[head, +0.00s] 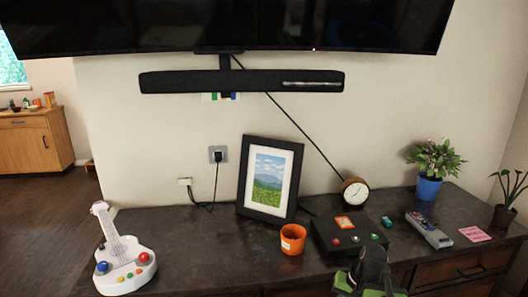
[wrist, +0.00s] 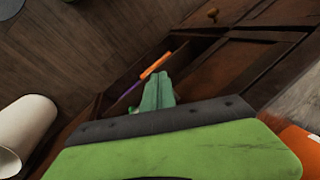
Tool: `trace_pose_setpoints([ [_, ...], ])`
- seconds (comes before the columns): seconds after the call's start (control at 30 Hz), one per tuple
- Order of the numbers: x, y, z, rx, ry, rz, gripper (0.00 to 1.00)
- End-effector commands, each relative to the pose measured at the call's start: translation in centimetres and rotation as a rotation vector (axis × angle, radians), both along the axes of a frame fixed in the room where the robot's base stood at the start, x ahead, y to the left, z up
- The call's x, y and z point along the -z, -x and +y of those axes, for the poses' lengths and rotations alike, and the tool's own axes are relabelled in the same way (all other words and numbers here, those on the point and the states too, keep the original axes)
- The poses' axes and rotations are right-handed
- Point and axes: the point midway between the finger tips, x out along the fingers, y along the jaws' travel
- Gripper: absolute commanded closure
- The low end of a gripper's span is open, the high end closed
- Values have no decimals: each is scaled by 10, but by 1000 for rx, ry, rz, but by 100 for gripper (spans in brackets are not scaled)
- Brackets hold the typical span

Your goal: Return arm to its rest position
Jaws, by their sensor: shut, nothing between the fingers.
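My arm and gripper (head: 370,280) show at the bottom edge of the head view, dark with green parts, in front of the dark cabinet. In the wrist view the green fingers of my gripper (wrist: 158,95) are together, with nothing seen between them. They point down toward the brown cabinet front (wrist: 235,60) and the floor. The lower part of my arm is cut off by the frame in the head view.
The cabinet top holds a white toy guitar (head: 125,262), picture frame (head: 244,180), orange mug (head: 293,239), black box (head: 338,240), clock (head: 355,191), remote-like device (head: 428,230) and potted plant (head: 429,188). An orange strip (wrist: 156,66) lies in a dark opening. Wood floor (wrist: 95,45) is clear.

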Motion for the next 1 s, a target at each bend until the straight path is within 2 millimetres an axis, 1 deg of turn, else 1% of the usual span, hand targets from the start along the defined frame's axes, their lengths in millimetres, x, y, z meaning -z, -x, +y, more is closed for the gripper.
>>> trace_pose_setpoints([
  [0.03,3,4,23,-63,46,17,100],
  [0.1,6,8,46,-133,109,36,100],
  [0.2,9,14,74,-224,192,55,100],
  [0.33,10,22,103,-332,295,70,100],
  [0.37,-11,21,99,-321,290,70,100],
  [0.4,-25,20,97,-317,288,70,100],
  [0.57,-71,20,97,-314,285,70,100],
  [0.67,-105,20,97,-314,285,70,100],
  [0.7,-120,20,97,-314,284,70,100],
  [0.8,-152,20,97,-313,284,70,100],
  [0.9,-170,20,97,-313,284,70,100],
  [1.0,-175,20,97,-313,283,69,100],
])
